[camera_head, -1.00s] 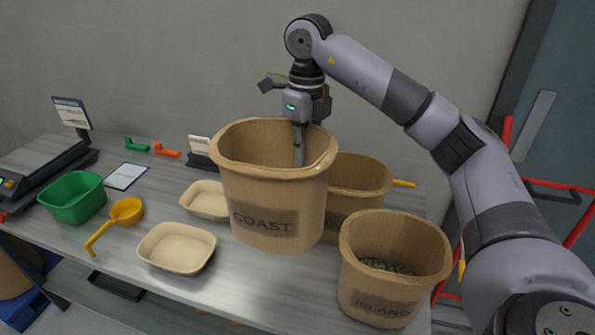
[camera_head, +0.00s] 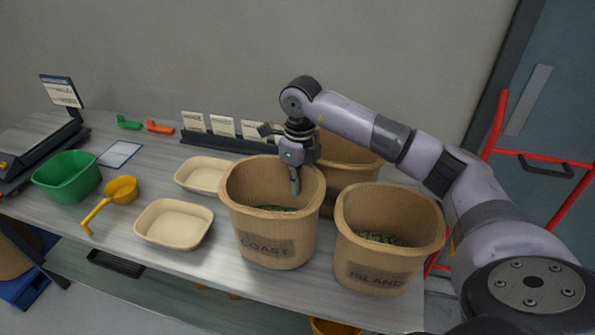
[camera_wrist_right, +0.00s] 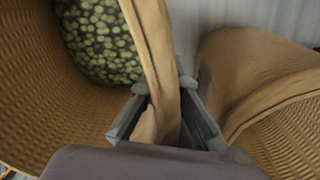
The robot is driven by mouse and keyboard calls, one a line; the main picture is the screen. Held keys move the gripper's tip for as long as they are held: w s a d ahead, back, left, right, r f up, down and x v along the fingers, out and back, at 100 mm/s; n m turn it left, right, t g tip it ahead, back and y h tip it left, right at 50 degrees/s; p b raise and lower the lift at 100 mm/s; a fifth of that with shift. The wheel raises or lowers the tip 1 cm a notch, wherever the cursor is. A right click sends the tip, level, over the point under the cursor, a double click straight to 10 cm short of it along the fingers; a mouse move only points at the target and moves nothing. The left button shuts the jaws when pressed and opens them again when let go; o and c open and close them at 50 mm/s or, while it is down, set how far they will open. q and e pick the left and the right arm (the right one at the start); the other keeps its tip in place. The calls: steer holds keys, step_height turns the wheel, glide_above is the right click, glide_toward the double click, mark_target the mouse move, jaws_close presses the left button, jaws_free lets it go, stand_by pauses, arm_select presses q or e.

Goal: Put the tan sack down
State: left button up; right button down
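The tan sack marked COAST (camera_head: 277,235) is upright at the middle of the table, with green contents inside. Its base looks to be at the table top, though a tiny gap cannot be ruled out. My right gripper (camera_head: 295,183) is at its far right rim. In the right wrist view, the fingers (camera_wrist_right: 166,88) are on both sides of the sack wall (camera_wrist_right: 152,45), pinching it, with green pellets visible inside the sack. My left gripper is not in view.
A similar sack marked ISLAND (camera_head: 375,262) stands close on the right, another sack (camera_head: 345,165) behind. Two cream trays (camera_head: 175,224) (camera_head: 203,174), a yellow scoop (camera_head: 120,190) and a green tub (camera_head: 68,177) are on the left. A label rack (camera_head: 225,140) stands at the back.

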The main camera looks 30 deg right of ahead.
step_height(320, 180, down, 2)
steer(key=shift+w+f, duration=0.1)
steer(key=shift+f, duration=0.15)
steer(key=c, duration=1.8)
jaws_free()
steer(key=shift+r, duration=0.4)
step_height(320, 180, up, 11)
steer(key=b, duration=0.1)
steer(key=shift+d+r+b, duration=0.2)
steer(key=shift+d+b, duration=0.05)
steer(key=shift+b, duration=0.05)
